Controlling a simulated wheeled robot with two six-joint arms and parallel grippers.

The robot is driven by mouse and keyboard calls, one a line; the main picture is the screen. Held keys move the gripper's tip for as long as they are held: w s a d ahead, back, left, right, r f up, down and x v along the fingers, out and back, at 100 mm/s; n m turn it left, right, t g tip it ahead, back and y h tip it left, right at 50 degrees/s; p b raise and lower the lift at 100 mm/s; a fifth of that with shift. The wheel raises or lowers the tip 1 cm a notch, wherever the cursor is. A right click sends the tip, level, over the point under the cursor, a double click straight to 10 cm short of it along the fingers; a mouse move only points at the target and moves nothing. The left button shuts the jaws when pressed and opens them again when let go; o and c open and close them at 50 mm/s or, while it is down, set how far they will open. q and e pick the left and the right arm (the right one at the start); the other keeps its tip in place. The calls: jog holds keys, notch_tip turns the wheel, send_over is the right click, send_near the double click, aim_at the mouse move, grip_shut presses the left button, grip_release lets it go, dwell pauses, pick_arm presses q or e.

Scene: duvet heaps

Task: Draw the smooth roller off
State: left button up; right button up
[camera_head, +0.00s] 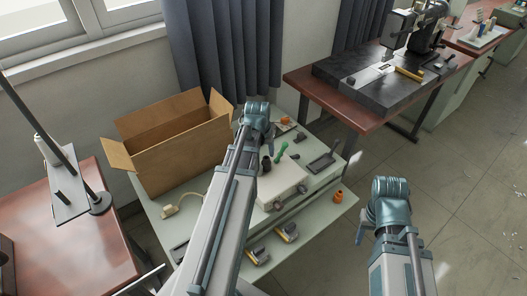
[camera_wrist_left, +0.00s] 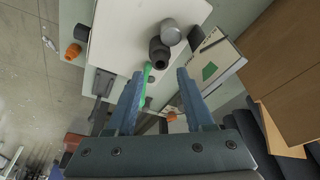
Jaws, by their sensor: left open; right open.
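A white block (camera_head: 282,183) lies on the pale green table. In the left wrist view its white top (camera_wrist_left: 125,30) carries a round-ended grey piece (camera_wrist_left: 171,32) and a dark ridged cylinder (camera_wrist_left: 158,52) beside it. I cannot tell for certain which of these is the smooth roller. A green-handled tool (camera_wrist_left: 147,72) shows between the fingers. My left gripper (camera_wrist_left: 160,76) is open and empty, its fingertips pointing toward the cylinders; in the head view its fingers are mostly hidden behind the wrist. My right gripper (camera_head: 362,238) is open and empty over the floor, right of the table.
An open cardboard box (camera_head: 180,155) stands on the table's back left. Orange pieces (camera_head: 338,196) and yellow-grey tools (camera_head: 287,232) lie around the block. A dark tray-like tool (camera_head: 322,162) is at the right. A brown table (camera_head: 322,98) with a black machine stands behind.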

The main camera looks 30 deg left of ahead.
aim_at(266, 164)
pick_arm(q)
jog(key=b+x, duration=0.7)
jog(key=x, duration=0.2)
jog(key=shift+s, duration=0.1)
jog(key=shift+r, duration=0.1)
grip_shut()
